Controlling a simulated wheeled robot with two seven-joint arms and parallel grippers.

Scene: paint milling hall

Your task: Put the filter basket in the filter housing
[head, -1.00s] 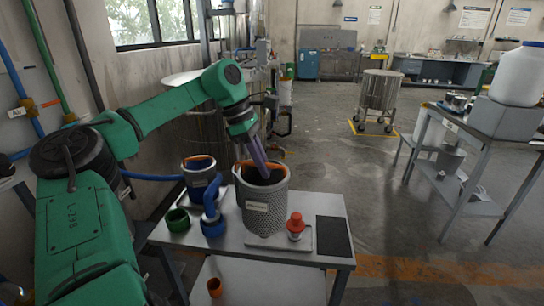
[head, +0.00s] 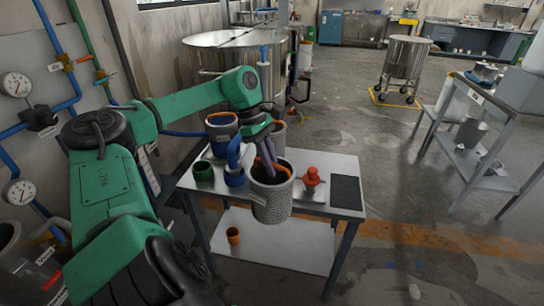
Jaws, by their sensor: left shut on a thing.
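The basket looks upright and overlaps the front edge of the table. A blue container (head: 222,128) with an orange rim and a label stands at the back left of the table and looks like the filter housing. My right gripper is not in view.
A grey container (head: 278,135) is partly hidden behind the gripper. An orange cup (head: 233,236) sits on the lower shelf.

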